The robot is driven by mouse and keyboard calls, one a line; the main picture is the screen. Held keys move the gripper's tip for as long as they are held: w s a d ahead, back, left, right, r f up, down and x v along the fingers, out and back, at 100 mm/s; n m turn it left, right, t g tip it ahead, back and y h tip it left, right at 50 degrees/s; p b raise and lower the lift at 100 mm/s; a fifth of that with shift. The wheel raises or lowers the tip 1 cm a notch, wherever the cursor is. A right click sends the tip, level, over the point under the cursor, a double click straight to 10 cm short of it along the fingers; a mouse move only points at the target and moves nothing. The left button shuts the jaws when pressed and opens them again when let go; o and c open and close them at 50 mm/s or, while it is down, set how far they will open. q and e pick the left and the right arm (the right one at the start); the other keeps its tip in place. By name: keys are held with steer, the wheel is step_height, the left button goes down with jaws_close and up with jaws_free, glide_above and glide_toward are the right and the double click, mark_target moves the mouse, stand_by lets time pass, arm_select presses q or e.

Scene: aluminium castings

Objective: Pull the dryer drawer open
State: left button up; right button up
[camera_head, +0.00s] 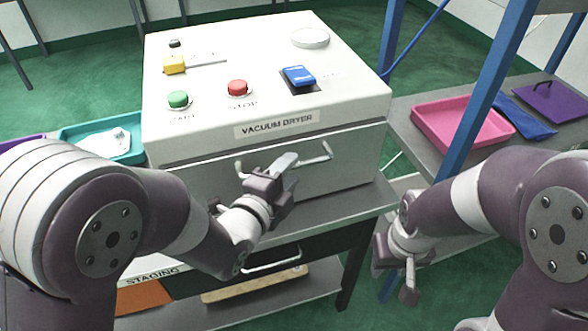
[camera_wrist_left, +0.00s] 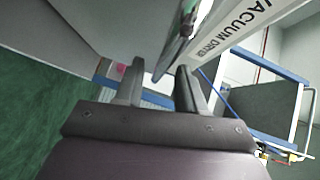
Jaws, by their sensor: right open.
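The vacuum dryer (camera_head: 330,110) is a white box on a grey table, with a drawer front (camera_head: 345,168) below its label. A pale metal handle (camera_head: 318,155) sticks out from the drawer front, which looks shut. My left gripper (camera_head: 279,174) is at the left part of the handle and partly hides it. In the left wrist view, the left gripper (camera_wrist_left: 158,88) has its two fingers apart, with the metal handle (camera_wrist_left: 182,45) reaching toward the gap between them; contact cannot be told. My right gripper (camera_head: 397,279) is open and empty, low at the right of the dryer table.
Green and red buttons and a blue switch (camera_head: 299,76) are on the dryer top. A lower drawer with its own handle (camera_head: 272,262) is under the table. A teal tray (camera_head: 128,148) stands left, a pink tray (camera_head: 462,122) right. A blue post (camera_head: 482,90) rises at right.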

arm_select(q)
steer(key=shift+x, duration=1.45)
jaws_close()
